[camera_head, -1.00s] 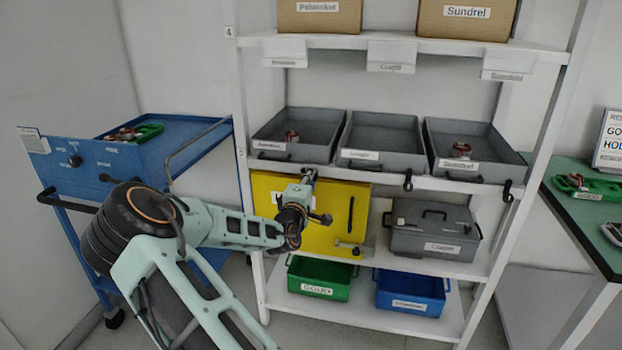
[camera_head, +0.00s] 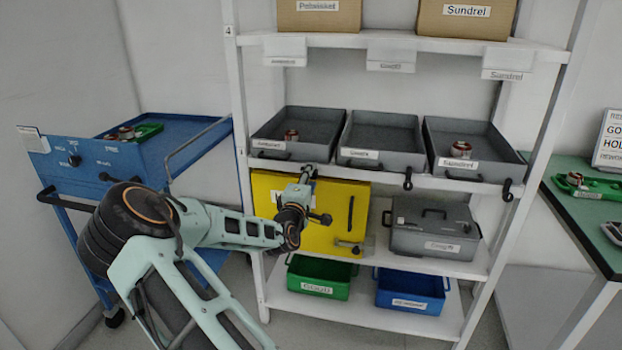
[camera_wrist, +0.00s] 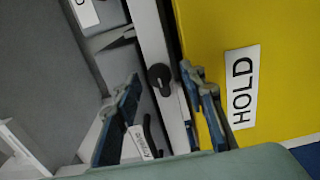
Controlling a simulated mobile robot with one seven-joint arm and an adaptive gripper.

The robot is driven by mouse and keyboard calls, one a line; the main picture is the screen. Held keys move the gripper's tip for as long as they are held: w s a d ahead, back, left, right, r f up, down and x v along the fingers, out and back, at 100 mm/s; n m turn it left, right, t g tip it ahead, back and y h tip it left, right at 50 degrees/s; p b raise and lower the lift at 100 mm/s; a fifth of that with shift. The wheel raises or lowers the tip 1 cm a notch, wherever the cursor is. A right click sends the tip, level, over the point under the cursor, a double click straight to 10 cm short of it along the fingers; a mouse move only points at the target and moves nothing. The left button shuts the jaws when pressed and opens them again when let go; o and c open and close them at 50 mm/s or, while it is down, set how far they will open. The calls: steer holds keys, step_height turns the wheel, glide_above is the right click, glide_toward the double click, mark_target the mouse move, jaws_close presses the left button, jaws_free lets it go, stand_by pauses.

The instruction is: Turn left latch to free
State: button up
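The left latch (camera_wrist: 160,76) is a small black piece with a round knob, on the white front edge of the shelf. In the wrist view it lies between the blue-lined fingertips of my gripper (camera_wrist: 161,78). The fingers are spread apart, with one on each side of the latch in the picture. I cannot tell whether they touch it. In the head view my gripper (camera_head: 308,173) is at the shelf edge above the yellow panel, and hides most of this latch. Two other black latches hang from the same edge, a middle one (camera_head: 408,179) and a right one (camera_head: 507,191).
The yellow panel (camera_head: 326,235) with a HOLD label (camera_wrist: 242,86) is close beside my fingers. Grey trays (camera_head: 385,160) stand on the shelf above. A grey lidded box (camera_head: 410,240) stands right of the panel. A blue cart (camera_head: 90,165) is at the left.

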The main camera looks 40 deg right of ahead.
steer(key=v, duration=1.1)
steer(key=shift+s+a, duration=0.25)
